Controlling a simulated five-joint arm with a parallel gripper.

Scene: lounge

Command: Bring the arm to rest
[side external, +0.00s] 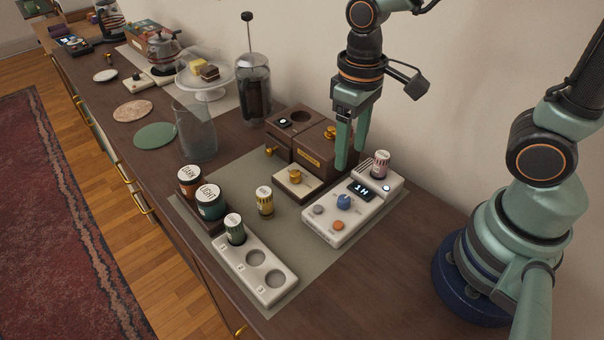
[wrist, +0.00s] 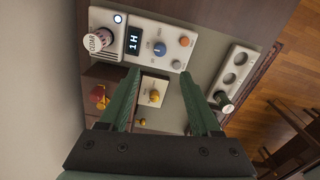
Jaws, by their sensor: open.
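My gripper (side external: 351,158) is open and empty, pointing down above the mat, between the brown wooden box and the white control box. In the wrist view its two green fingers (wrist: 160,75) are spread apart, with nothing between them. The white control box (side external: 326,228) has a display reading "1H", a blue knob, and grey and orange buttons. A pink-brown vial (side external: 380,163) stands upright in its back end; in the wrist view its cap (wrist: 97,41) reads "CEDAR".
A white three-hole rack (side external: 273,294) holds a green vial (side external: 235,230) in hole 1. A yellow vial (side external: 265,201) stands on the grey mat (side external: 225,172). Jars marked "DARK" (side external: 189,183) and "LIGHT" (side external: 209,203) stand left. The brown box (side external: 318,150) and a white gold-knobbed block (side external: 297,186) are close by.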

